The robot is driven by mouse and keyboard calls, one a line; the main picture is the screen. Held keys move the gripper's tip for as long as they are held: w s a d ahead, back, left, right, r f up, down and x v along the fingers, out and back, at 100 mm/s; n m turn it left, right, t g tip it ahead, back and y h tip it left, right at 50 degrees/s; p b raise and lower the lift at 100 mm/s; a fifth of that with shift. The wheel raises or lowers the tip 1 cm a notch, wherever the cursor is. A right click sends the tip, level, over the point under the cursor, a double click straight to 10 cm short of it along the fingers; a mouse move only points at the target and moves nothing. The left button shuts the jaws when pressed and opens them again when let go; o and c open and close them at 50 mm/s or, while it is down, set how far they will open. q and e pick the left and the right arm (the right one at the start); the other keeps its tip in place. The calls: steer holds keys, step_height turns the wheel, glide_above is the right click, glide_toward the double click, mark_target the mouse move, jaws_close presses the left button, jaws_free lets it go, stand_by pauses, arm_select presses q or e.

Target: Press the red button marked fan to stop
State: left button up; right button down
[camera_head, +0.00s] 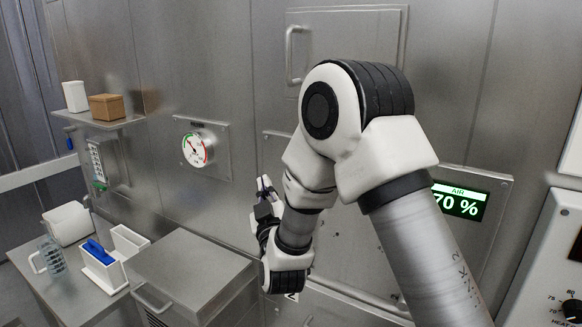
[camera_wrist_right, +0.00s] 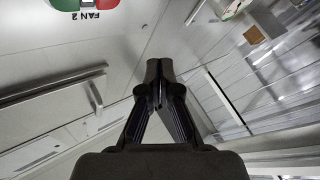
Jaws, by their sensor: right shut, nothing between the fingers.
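A red and green control (camera_wrist_right: 108,4) marked FAN 2 shows at the top left of the right wrist view, cut off by the frame's upper edge. In the head view I cannot make it out; my right arm covers much of the wall there. My right gripper (camera_head: 264,186) is in front of the steel wall, its fingers pointing up and away. In the right wrist view the right gripper (camera_wrist_right: 158,72) is shut and empty, with its fingertips apart from the control. My left gripper is in neither view.
A gauge (camera_head: 196,149) is on the wall left of the gripper. A steel cabinet (camera_head: 190,272) stands below it. A side table holds a jug (camera_head: 53,257) and white containers (camera_head: 103,270). A green AIR display (camera_head: 459,201) is at right.

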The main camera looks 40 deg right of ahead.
steer(key=w+d+p, duration=0.1)
steer(key=w+d, duration=0.2)
steer(key=d, duration=0.4)
steer(key=shift+d+p, duration=0.15)
steer(key=shift+p, duration=0.15)
steer(key=shift+d, duration=0.1)
stand_by(1.0)
steer(key=shift+w+d, duration=0.1)
steer(key=shift+d, duration=0.2)
steer(key=shift+w+d, duration=0.15)
steer(key=shift+d, duration=0.2)
stand_by(0.7)
steer(key=shift+a, duration=0.1)
steer(key=shift+s+a+b, duration=0.3)
steer(key=shift+a+b, duration=0.05)
steer(key=shift+a, duration=0.3)
